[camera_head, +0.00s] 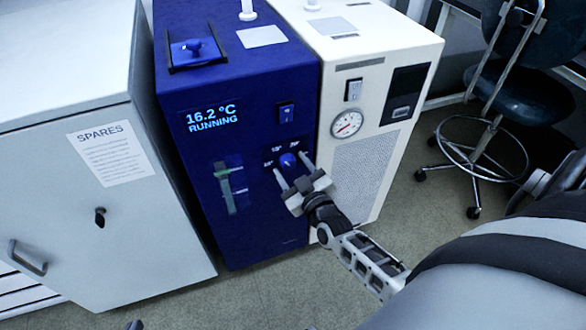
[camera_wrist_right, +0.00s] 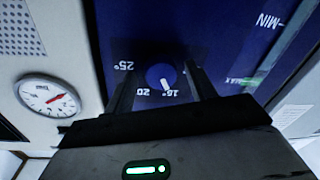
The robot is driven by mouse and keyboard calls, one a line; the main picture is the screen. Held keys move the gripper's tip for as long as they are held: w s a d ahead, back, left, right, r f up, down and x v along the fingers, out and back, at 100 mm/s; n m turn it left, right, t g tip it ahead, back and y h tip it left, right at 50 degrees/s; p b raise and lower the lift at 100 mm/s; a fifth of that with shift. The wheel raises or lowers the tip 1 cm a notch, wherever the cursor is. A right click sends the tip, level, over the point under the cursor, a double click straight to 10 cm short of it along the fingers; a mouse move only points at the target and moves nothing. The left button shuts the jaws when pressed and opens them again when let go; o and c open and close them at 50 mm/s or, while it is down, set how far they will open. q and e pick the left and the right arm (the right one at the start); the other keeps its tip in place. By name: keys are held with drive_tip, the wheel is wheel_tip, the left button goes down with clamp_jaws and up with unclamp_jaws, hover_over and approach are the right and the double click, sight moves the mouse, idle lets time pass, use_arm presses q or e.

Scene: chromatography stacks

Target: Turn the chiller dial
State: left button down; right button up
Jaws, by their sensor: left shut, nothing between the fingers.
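The blue chiller (camera_head: 240,95) stands in the middle of the head view, its display (camera_head: 212,117) reading "16.2 °C RUNNING". In the right wrist view the dial (camera_wrist_right: 160,76) has a white pointer mark towards the 15° and 20 labels; a 25° label is to the left. My right gripper (camera_head: 292,177) is at the dial, its two fingers apart on either side of it. In the right wrist view a gap shows beside each finger. Only a small dark tip of my left gripper (camera_head: 134,325) shows at the bottom edge.
A cream unit with a pressure gauge (camera_head: 347,125) stands right of the chiller. A grey SPARES cabinet (camera_head: 60,200) stands to the left. A black lab stool (camera_head: 500,95) is at the right. Open floor (camera_head: 250,295) lies in front of the chiller.

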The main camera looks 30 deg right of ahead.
drive_tip(key=c, duration=0.8)
drive_tip(key=shift+m, duration=1)
drive_tip(key=m, duration=0.3)
drive_tip(key=shift+f+m+t, duration=0.1)
drive_tip(key=shift+m+t, duration=0.2)
drive_tip(key=shift+a+m+h+b, duration=0.1)
drive_tip(key=shift+m+h+b, duration=0.3)
drive_tip(key=shift+m, duration=0.6)
use_arm(q)
drive_tip(key=shift+d+f+g, duration=0.15)
drive_tip(key=shift+f, duration=0.4)
drive_tip(key=shift+d+f+g, duration=0.15)
drive_tip(key=shift+f, duration=0.35)
use_arm(e)
drive_tip(key=shift+m, duration=2.3)
use_arm(q)
drive_tip(key=shift+w, duration=0.1)
